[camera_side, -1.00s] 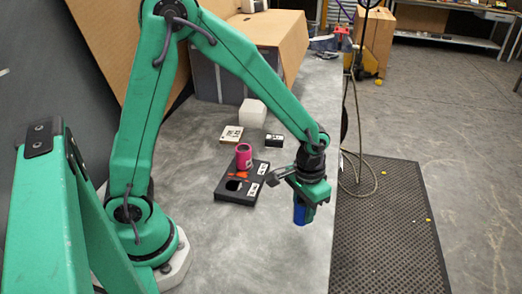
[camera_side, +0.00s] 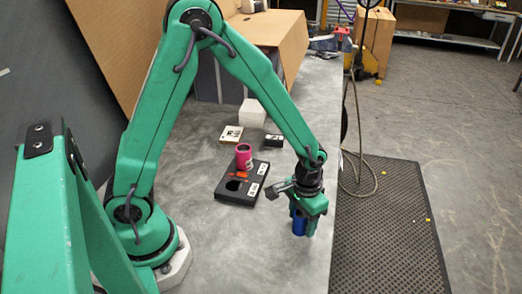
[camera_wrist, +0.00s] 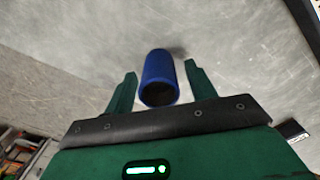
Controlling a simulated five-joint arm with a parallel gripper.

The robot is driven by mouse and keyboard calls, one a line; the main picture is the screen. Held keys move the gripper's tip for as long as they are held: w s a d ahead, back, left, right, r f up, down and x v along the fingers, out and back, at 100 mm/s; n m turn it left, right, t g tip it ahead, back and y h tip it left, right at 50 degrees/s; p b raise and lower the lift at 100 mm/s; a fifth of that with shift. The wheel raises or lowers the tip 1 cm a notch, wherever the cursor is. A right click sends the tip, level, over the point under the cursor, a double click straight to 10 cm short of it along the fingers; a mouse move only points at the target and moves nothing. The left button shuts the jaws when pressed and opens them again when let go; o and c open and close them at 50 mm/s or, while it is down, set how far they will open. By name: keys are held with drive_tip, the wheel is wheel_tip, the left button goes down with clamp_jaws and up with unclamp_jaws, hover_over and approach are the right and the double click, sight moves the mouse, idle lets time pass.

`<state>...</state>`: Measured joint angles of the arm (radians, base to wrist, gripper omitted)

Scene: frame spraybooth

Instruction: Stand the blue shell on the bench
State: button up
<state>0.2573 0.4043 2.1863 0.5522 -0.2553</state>
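The blue shell (camera_side: 298,224) stands upright, as far as I can tell, on the grey bench (camera_side: 255,262) near its right edge. In the wrist view the blue shell (camera_wrist: 158,70) shows its dark open end toward the camera. My gripper (camera_wrist: 161,72) is open, with one green finger on each side of the shell and a visible gap to both. In the side view my gripper (camera_side: 304,222) points down around the shell and partly hides its upper part.
A black block (camera_side: 237,190) with a dark hole and a pink shell (camera_side: 244,157) on it lies to the left. A white block (camera_side: 252,113), a flat white piece (camera_side: 231,134) and a small black box (camera_side: 274,140) are behind. The front of the bench is clear.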

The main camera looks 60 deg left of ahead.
drive_tip(key=shift+r, duration=0.2)
wheel_tip(320, 180, up, 12)
idle(0.9)
idle(0.5)
drive_tip(key=s+a+r+t, duration=0.5)
drive_tip(key=s+a+r, duration=0.4)
drive_tip(key=s+r, duration=0.2)
drive_tip(key=shift+s+t, duration=0.3)
drive_tip(key=shift+s, duration=0.55)
